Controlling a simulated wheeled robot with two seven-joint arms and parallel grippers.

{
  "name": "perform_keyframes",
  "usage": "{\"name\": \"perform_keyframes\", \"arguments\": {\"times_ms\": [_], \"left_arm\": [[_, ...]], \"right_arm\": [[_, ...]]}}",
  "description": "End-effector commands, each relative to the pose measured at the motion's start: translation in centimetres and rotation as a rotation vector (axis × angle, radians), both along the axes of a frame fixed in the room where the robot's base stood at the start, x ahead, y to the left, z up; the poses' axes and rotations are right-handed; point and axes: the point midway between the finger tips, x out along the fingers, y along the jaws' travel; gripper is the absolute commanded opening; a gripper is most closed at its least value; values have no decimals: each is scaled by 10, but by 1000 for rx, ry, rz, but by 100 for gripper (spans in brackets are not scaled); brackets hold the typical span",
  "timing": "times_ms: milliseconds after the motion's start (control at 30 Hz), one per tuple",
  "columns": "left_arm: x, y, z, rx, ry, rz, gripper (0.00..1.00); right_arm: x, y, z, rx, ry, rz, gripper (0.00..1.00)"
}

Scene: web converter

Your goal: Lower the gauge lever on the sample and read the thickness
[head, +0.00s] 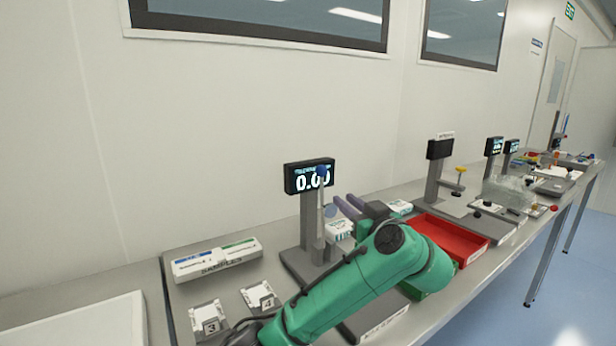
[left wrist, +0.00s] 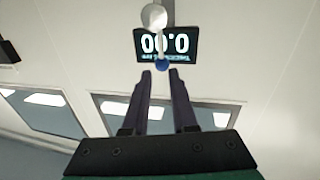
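The thickness gauge has a grey post on a base and a dark display (head: 297,180) reading 0.00, partly covered by its lever (head: 320,215). The lever stands about upright, with a blue knob (head: 322,171) at the top. The left wrist view shows the display (left wrist: 182,42) upside down and the blue knob (left wrist: 162,66) just beyond my fingertips, roughly in line with their gap. My left gripper (head: 340,205) is open and empty, right of the lever, pointing at it. I cannot tell whether it touches. My arm hides part of the gauge base, and I cannot make out a sample there. My right gripper is out of view.
A samples box (head: 217,262) and cards marked 3 (head: 208,312) and 4 (head: 260,296) lie left of the gauge. A red tray (head: 450,238) sits right of my arm. More instruments line the bench to the right. The wall is behind.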

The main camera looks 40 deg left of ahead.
Motion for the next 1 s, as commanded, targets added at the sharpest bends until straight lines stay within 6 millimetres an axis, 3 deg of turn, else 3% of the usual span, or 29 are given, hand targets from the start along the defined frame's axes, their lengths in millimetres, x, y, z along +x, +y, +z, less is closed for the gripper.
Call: {"name": "perform_keyframes", "arguments": {"times_ms": [167, 400, 633, 767, 1000], "left_arm": [[4, 12, -3, -16, 40, 11, 26], [31, 66, -2, -14, 39, 14, 26], [56, 114, -4, -17, 36, 10, 26], [64, 127, -5, -17, 33, 7, 26], [65, 129, -6, -17, 33, 7, 26]], "right_arm": [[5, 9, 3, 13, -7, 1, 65], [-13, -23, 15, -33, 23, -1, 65], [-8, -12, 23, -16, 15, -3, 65], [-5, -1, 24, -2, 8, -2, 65], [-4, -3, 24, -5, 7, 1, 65]]}}
